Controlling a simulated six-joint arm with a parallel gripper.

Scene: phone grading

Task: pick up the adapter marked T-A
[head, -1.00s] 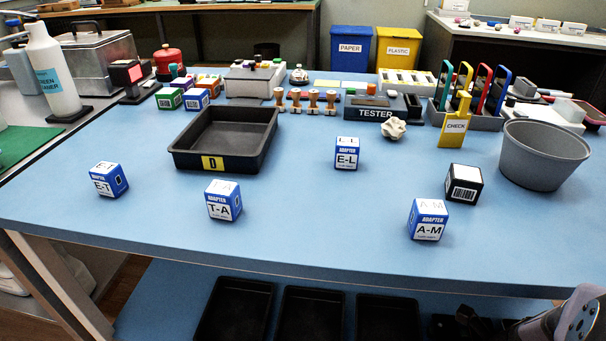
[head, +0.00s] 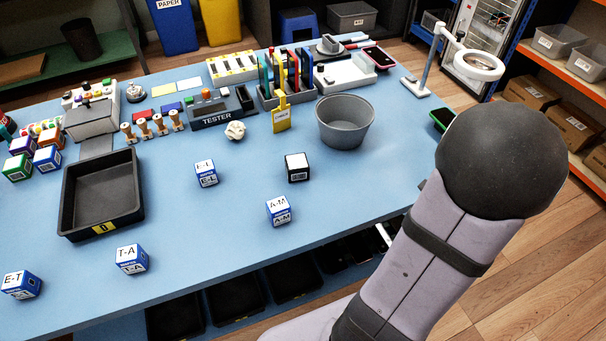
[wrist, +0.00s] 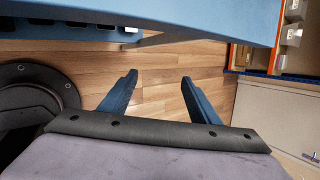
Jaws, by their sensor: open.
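The adapter marked T-A (head: 131,259) is a small blue and white box. It stands on the blue table near the front edge, in front of the black tray. Similar boxes stand apart from it: E-T (head: 21,285) to its left, E-L (head: 206,173) and A-M (head: 279,210) to its right. My gripper (wrist: 158,84) shows in the wrist view, with its two blue fingers spread and nothing between them, over the wooden floor. My gripper does not show in the head view, where my arm rises at the right, far from the T-A box.
The black tray (head: 66,228) lies behind the T-A box. A black and white box (head: 297,167), a grey bin (head: 345,121), a crumpled ball (head: 235,130) and a yellow CHECK stand (head: 282,115) occupy the middle and right. The table's front stretch (head: 200,245) is clear.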

